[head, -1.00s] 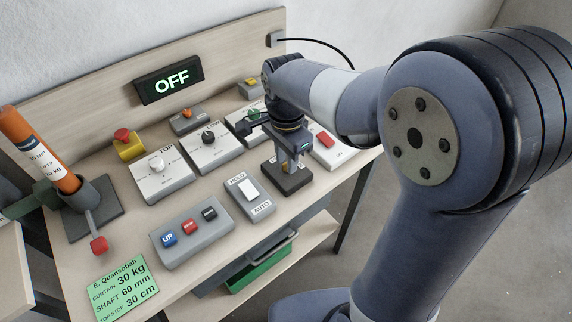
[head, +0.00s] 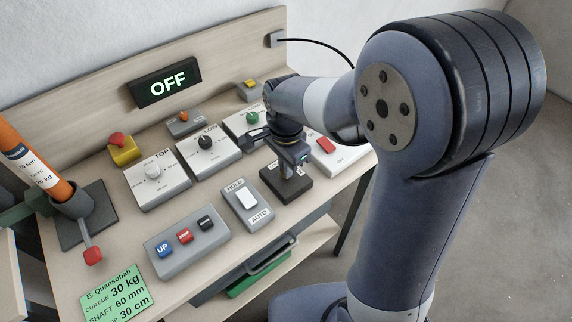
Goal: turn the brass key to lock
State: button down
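A dark block with a partly covered white label (head: 270,166) stands near the front right of the bench. My gripper (head: 291,168) points down directly over it, close to its top. The fingers and wrist cover the middle of the block. I cannot make out a brass key; if it is on this block, my gripper hides it. The fingers are too small and overlapped to tell whether they are open or shut, or whether they touch anything.
A HOLD/AUTO rocker switch (head: 247,203) stands just left of the block, and a red-switch panel (head: 333,152) is behind it to the right. Knob panels (head: 208,150), a lit OFF display (head: 166,83) and a button box (head: 187,245) are further left. A green card (head: 118,292) lies in front.

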jog(key=shift+n, duration=0.3)
jog(key=n, duration=0.3)
jog(key=shift+n, duration=0.4)
jog(key=n, duration=0.4)
jog(key=shift+p, duration=0.4)
jog(key=n, duration=0.5)
jog(key=shift+n, duration=2.3)
jog(key=c, duration=1.6)
grip_release()
jog(key=shift+r, duration=0.1)
